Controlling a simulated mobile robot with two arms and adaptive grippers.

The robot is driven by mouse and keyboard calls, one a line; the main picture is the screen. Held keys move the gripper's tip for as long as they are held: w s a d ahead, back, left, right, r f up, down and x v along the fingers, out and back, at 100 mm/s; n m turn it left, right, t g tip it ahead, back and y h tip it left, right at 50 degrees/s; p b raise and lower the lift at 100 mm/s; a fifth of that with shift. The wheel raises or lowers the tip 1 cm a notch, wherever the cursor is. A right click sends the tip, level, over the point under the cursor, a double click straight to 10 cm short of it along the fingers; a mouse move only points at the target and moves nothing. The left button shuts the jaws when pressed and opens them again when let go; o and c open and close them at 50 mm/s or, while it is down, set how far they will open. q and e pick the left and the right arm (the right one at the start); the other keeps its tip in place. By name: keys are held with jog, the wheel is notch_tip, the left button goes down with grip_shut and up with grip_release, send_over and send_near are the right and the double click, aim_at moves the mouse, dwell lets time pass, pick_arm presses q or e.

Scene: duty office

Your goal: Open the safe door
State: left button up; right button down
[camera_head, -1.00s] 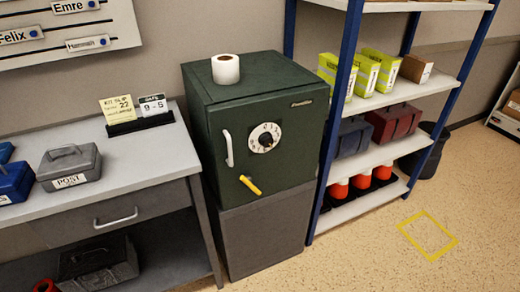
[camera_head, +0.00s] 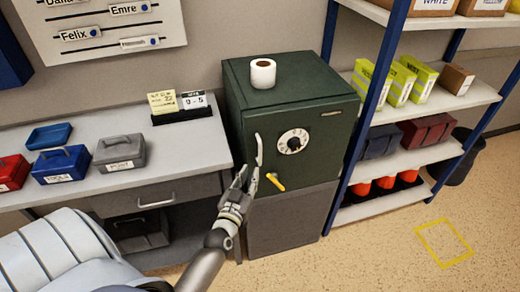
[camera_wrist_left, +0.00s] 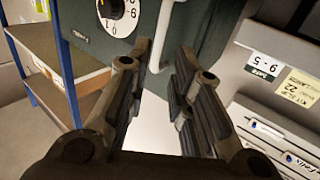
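The dark green safe (camera_head: 290,95) stands on a grey cabinet, and its door looks shut. The door has a white vertical handle (camera_head: 259,150), a white dial with a black centre knob (camera_head: 292,141) and a yellow lever-like piece (camera_head: 275,182) below. My left gripper (camera_head: 246,176) is in front of the door's left edge, at the handle's lower end. In the left wrist view, the fingers (camera_wrist_left: 168,58) are spread apart, with the white handle (camera_wrist_left: 163,30) showing just beyond and between their tips. I cannot tell whether they touch it. My right gripper is not in view.
A toilet roll (camera_head: 263,73) sits on top of the safe. A desk (camera_head: 190,148) with cash boxes and a small sign stand adjoins on the left. A blue-framed shelf (camera_head: 372,90) stands close on the right. The floor at right, around a yellow outlined square (camera_head: 444,242), is clear.

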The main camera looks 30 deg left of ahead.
aim_at(259, 155)
pick_arm(q)
jog(key=p+x, duration=0.1)
jog(key=x, duration=0.9)
jog(key=shift+w, duration=0.3)
jog(key=shift+c, duration=0.3)
grip_shut()
